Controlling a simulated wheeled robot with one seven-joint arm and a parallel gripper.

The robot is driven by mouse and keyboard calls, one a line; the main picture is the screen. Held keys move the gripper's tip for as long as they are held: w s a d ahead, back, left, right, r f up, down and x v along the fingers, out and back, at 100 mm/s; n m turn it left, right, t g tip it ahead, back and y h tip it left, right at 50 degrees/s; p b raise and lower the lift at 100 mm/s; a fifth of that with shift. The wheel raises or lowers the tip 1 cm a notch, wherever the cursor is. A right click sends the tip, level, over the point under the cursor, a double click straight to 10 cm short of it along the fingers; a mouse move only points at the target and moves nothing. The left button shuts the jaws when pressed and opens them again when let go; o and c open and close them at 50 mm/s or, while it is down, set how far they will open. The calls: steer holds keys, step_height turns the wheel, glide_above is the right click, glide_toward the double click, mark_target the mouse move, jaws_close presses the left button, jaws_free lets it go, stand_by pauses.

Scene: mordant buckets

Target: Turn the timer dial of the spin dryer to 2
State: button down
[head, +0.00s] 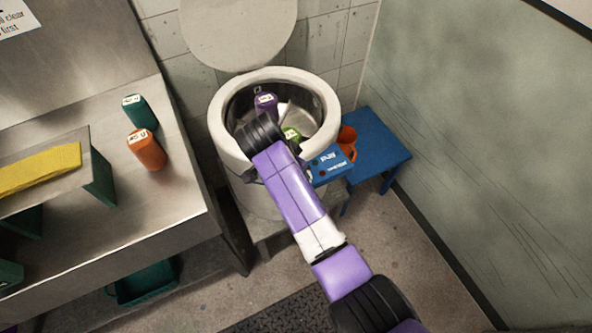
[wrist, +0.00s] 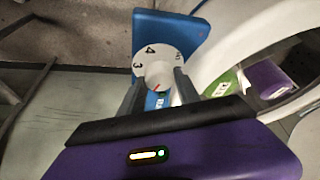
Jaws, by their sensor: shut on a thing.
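The spin dryer (head: 222,150) is a round white tub with its lid (head: 238,35) raised. Its blue control panel (head: 330,163) is on the tub's right front side; it also shows in the wrist view (wrist: 170,28). The timer dial (wrist: 160,58) is a pale disc with black markings; a 3 is readable at its left. My gripper (wrist: 158,82) is shut on the dial's raised knob, one finger on each side. A small red mark shows between the fingers, but the number it points to cannot be told. In the head view my arm hides the dial and fingers.
A purple container (head: 265,103) and a green one (head: 291,134) sit in the drum. A blue table (head: 375,145) with an orange mug (head: 347,140) stands right. The steel counter (head: 120,215) at left holds teal (head: 140,111) and orange (head: 146,149) containers.

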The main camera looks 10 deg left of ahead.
steer(key=shift+m, duration=0.6)
steer(key=c, duration=1.1)
jaws_free()
steer(key=shift+c, duration=0.2)
steer(key=b+v, duration=0.1)
steer(key=v, duration=0.6)
steer(key=shift+a+r, duration=0.25)
steer(key=shift+r, duration=0.15)
